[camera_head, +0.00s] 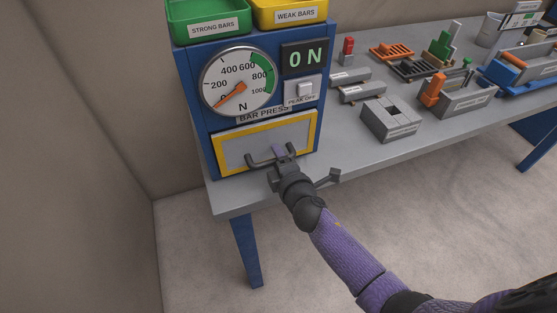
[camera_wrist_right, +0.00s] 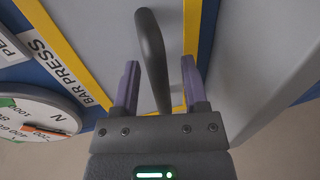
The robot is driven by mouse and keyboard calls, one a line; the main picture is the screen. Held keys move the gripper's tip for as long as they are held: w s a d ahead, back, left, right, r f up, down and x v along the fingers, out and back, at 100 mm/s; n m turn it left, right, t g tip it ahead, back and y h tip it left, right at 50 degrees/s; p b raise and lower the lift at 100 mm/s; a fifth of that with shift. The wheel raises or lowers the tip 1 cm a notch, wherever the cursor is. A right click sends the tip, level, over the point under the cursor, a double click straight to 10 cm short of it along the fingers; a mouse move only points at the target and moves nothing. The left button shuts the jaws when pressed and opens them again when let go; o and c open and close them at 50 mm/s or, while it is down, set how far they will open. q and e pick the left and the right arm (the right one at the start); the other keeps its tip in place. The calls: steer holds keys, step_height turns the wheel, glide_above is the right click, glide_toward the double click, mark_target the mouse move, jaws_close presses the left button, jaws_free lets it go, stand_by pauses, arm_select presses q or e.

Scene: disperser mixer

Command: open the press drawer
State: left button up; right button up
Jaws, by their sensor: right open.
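The blue bar press (camera_head: 200,120) stands at the left end of the grey table. Its drawer front (camera_head: 235,152) is a grey panel with a yellow border and looks closed. A dark bar handle (camera_head: 262,163) is on the drawer front; in the right wrist view the handle (camera_wrist_right: 151,55) runs between my gripper's fingers. My right gripper (camera_head: 280,155) is at the right part of the handle. In the right wrist view its two purple fingers (camera_wrist_right: 159,82) are apart on either side of the handle, with gaps visible. My left gripper is not in view.
A green tray (camera_head: 207,30) and a yellow tray (camera_head: 290,12) sit on top of the press. Several blocks and fixtures, including a grey block (camera_head: 391,120), stand on the table (camera_head: 345,158) to the right.

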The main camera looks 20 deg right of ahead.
jaws_close()
stand_by(1.4)
